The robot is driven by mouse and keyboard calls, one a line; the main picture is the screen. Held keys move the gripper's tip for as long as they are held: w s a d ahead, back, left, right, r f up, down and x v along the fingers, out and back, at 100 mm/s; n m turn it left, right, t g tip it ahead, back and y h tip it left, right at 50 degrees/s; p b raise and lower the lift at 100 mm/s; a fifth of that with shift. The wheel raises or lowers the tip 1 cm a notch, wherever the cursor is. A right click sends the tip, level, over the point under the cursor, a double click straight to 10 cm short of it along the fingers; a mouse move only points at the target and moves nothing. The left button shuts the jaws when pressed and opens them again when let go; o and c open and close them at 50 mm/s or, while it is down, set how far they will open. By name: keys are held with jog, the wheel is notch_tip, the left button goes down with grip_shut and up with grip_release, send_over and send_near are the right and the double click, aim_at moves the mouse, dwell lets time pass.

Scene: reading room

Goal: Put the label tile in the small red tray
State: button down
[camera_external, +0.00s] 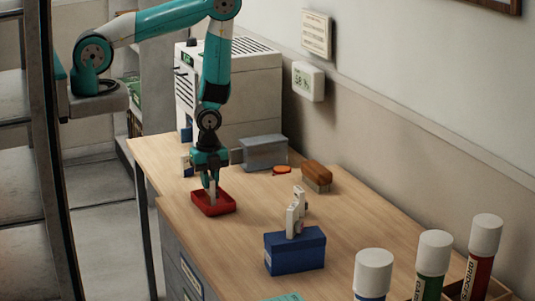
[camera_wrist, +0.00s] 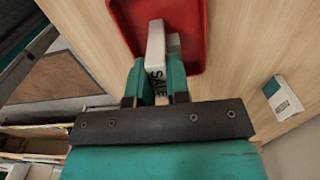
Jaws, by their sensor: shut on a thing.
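My gripper (camera_external: 211,184) points down at the small red tray (camera_external: 214,211) near the left edge of the wooden table. The tile's far end overlaps the red tray (camera_wrist: 195,15) in that view. In the outside view, the tile is a small pale upright piece between the fingers, with its lower end at or inside the tray. I cannot tell whether it touches the tray floor.
A grey metal block (camera_external: 264,153), an orange disc (camera_external: 282,170) and a wooden brush (camera_external: 316,176) lie behind to the right. A blue box (camera_external: 295,250) with white pieces on top stands in front. Several white-capped tubes (camera_external: 434,262) stand at front right. Table around the tray is mostly clear.

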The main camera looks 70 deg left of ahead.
jog(key=shift+f, duration=0.15)
jog(key=shift+f, duration=0.1)
jog(key=shift+f+b, duration=0.15)
jog(key=shift+b, duration=0.15)
jog(key=c, duration=1.1)
grip_release()
jog(key=shift+r, duration=0.25)
